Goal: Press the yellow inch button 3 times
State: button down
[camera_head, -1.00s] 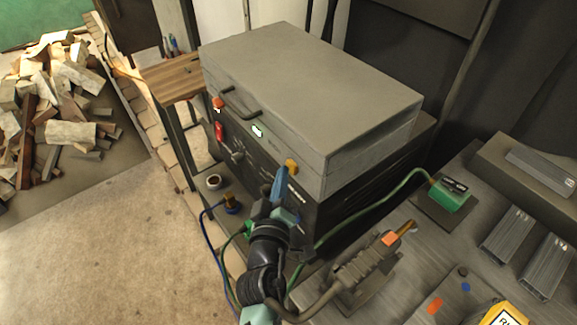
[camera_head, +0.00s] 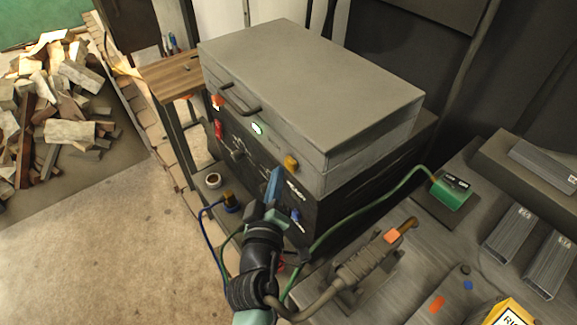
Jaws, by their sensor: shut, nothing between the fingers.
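The yellow button (camera_head: 291,163) sticks out near the right end of the front of the grey-lidded machine (camera_head: 320,95). My gripper (camera_head: 274,175), with its blue fingers closed together, points up at the machine front. Its tip appears a little left of and below the yellow button, with a gap between them in the picture. The exact distance in depth cannot be told. Nothing is held in the fingers.
A blue part (camera_head: 295,215) sits low on the panel. A green cable crosses beside my arm.

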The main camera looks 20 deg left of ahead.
jog(key=shift+s+a, duration=0.15)
jog(key=s+a+b, duration=0.1)
jog(key=s, duration=0.1)
jog(key=s+a+b, duration=0.1)
jog(key=a+b, duration=0.1)
jog(key=shift+s, duration=0.4)
dwell(0.7)
jog(key=w+d+r+m+t+h+p, duration=0.1)
jog(key=d+r+m+t+p, duration=0.15)
jog(key=r, duration=0.85)
jog(key=w+d+r+m+t+h+p, duration=0.15)
jog(key=d+r, duration=0.25)
jog(key=r, duration=0.6)
jog(key=d+r+m+t+p, duration=0.1)
jog(key=d+r+m+p, duration=0.15)
jog(key=r, duration=0.85)
jog(key=s+d+r+m+t+p, duration=0.1)
jog(key=s+r, duration=0.3)
jog(key=r, duration=0.5)
jog(key=s+d+r+m+t+p, duration=0.1)
jog(key=s+d+r, duration=0.3)
jog(key=r, duration=0.5)
jog(key=s+d+r+m+t+p, duration=0.1)
jog(key=s+d+r+m+t, duration=0.1)
jog(key=r, duration=0.6)
jog(key=shift+s+d+r+m+t+p, duration=0.4)
jog(key=shift+s+t, duration=0.3)
jog(key=shift+s, duration=0.55)
